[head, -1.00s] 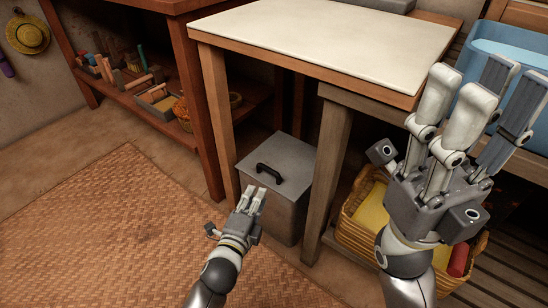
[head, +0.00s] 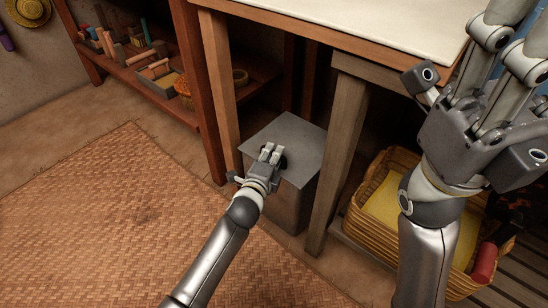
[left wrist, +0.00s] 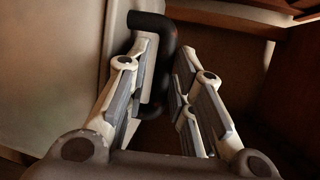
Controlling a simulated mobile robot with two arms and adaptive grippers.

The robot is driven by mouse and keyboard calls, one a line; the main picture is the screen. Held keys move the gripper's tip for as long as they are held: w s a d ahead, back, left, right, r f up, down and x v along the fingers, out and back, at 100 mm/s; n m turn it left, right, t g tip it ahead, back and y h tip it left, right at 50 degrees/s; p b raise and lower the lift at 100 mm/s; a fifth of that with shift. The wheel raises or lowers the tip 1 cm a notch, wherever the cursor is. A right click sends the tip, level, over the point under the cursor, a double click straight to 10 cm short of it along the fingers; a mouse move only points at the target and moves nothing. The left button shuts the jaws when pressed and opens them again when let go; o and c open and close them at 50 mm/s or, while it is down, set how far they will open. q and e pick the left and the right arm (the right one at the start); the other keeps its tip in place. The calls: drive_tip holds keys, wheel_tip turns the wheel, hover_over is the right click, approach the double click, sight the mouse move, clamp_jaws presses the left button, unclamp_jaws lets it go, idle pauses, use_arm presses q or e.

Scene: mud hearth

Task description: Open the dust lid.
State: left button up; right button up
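A grey dust bin (head: 293,205) stands on the floor under the table's near corner, its flat square lid (head: 300,134) on top. My left gripper (head: 271,153) is over the lid and covers most of its black handle (head: 284,163). In the left wrist view the handle (left wrist: 152,28) runs between the gripper's two sides (left wrist: 165,65). The fingers are apart, with a gap on the right side; contact on the left side is unclear. My right gripper (head: 520,25) is raised at the upper right, fingers spread and empty, partly out of frame.
A pale-topped table (head: 390,22) overhangs the bin, with wooden legs (head: 219,85) on both sides. A wicker basket (head: 362,215) with yellow cloth is to the right. A woven mat (head: 110,225) covers open floor at left. A shelf holds small tools behind.

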use_arm(q)
drive_tip(key=shift+w+d, duration=0.2)
drive_tip(key=shift+w, duration=0.5)
drive_tip(key=shift+f, duration=0.1)
clamp_jaws()
